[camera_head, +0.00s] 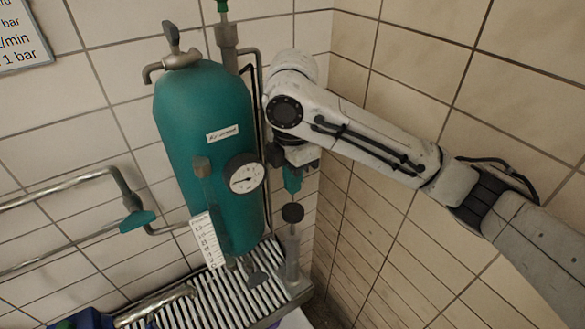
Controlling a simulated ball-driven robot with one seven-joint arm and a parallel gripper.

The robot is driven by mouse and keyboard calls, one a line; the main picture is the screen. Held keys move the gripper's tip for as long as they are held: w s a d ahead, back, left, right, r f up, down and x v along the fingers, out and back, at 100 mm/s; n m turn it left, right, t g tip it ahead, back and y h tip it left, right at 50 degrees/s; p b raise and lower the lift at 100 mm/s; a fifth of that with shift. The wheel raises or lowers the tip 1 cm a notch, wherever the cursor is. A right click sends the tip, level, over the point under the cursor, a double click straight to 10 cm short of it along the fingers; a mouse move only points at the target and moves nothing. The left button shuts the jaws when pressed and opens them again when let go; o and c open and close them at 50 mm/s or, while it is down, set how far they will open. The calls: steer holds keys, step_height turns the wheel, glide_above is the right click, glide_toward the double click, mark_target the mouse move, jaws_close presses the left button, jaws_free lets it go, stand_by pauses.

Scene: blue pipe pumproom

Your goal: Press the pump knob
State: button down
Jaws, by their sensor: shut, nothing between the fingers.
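The pump knob (292,212) is a round black knob on top of a grey upright cylinder (291,258). It stands at the right front of the slatted grate, beside the green tank. My gripper (292,188) points down with its teal fingers together and nothing between them. In the picture it is just above the knob, with a small gap between the fingertips and the knob. I cannot tell from this one view how well they line up in depth.
The large green tank (210,125) with a round gauge (244,173) stands close left of my gripper. Thin pipes run behind it. The slatted grate (215,300) lies below. Tiled walls meet close behind the knob. A pipe with a teal valve handle (137,221) is at left.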

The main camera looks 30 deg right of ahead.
mark_target(292, 210)
steer(key=shift+f+b, duration=2.65)
steer(key=shift+f, duration=0.45)
steer(key=shift+w, duration=0.1)
